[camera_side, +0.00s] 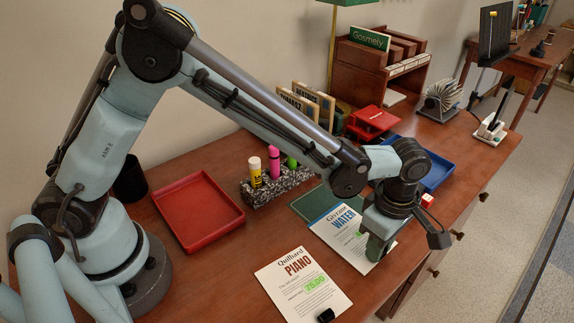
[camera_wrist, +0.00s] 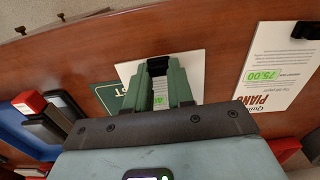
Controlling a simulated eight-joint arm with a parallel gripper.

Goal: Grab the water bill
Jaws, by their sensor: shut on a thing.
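The water bill (camera_side: 338,237), a white sheet headed "WATER" in blue, lies on the desk at the right, partly over a dark green card (camera_side: 312,203). My gripper (camera_side: 377,250) is at the bill's near right edge and hides that corner. In the wrist view, the green fingers of my gripper (camera_wrist: 157,72) are closed on a black clip-like piece (camera_wrist: 157,64) at the edge of the water bill (camera_wrist: 192,68). The bill still looks flat on the desk; I cannot tell whether it is lifted.
The piano bill (camera_side: 303,287) with a black clip (camera_side: 326,315) lies to the left. A red tray (camera_side: 199,211), a speckled pen holder (camera_side: 272,187) with markers, and a blue tray (camera_side: 437,174) stand around. A small red and white block (camera_side: 427,200) sits right of my wrist.

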